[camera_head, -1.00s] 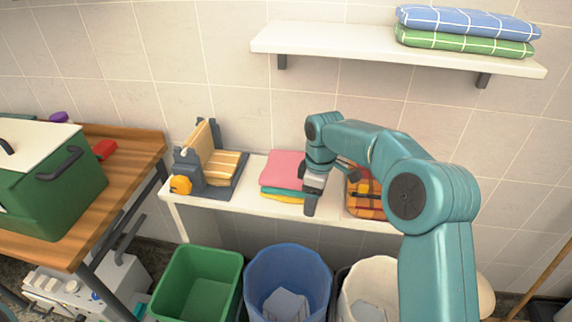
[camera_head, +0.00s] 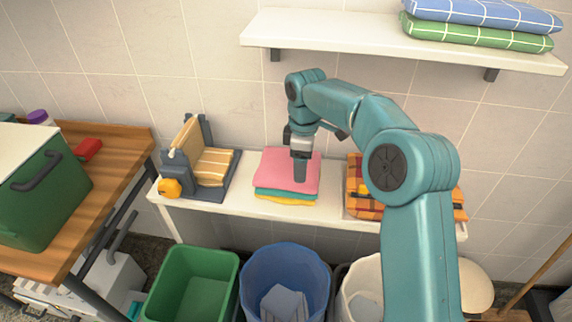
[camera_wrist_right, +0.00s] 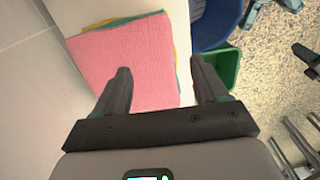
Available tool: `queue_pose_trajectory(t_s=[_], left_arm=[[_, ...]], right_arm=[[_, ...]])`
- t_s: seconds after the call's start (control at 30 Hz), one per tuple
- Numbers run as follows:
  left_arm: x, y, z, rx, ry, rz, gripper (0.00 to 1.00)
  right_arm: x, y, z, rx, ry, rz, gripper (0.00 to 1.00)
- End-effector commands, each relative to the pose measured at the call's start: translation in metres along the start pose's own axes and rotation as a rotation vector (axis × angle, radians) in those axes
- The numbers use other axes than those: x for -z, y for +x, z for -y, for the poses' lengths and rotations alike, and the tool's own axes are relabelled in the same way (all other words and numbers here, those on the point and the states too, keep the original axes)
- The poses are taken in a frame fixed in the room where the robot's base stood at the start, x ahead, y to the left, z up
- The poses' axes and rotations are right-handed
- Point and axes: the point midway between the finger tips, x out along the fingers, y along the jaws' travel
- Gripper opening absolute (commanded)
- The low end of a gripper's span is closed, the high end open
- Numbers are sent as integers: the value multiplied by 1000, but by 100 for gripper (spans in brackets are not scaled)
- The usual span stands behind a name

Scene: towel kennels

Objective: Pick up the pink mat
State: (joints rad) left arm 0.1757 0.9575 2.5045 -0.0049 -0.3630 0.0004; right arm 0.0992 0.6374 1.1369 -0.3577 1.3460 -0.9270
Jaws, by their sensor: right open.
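The pink mat (camera_head: 275,168) lies flat on top of a small stack on the white shelf bench, with a teal and a yellow layer under it. My right gripper (camera_head: 300,172) is in front of the pink mat in the head view and covers part of it. In the right wrist view the pink mat (camera_wrist_right: 125,60) lies beyond the open fingers, with the left finger over its near edge and the right finger beside the stack. The jaws (camera_wrist_right: 160,85) are apart and hold nothing. My left gripper is not in view.
A folding device with a striped towel (camera_head: 213,167) stands left of the stack, and an orange plaid bundle (camera_head: 365,205) lies to the right. Green (camera_head: 190,250), blue (camera_head: 285,262) and white bins stand below. A wall shelf (camera_head: 340,38) holds folded towels above.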

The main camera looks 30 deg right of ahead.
Motion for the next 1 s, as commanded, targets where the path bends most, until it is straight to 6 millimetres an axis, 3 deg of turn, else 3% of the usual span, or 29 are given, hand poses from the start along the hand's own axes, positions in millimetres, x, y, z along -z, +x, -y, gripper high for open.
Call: queue_pose_trajectory(t_s=[0.4,0.7,0.9,1.0], left_arm=[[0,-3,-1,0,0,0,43],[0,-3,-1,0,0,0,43],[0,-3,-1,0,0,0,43],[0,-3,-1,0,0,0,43]], right_arm=[[-3,60,0,2,-1,2,72],[-1,66,-2,0,-2,-1,72],[0,66,-4,0,-3,-1,11],[0,66,-4,0,-3,-1,11]])
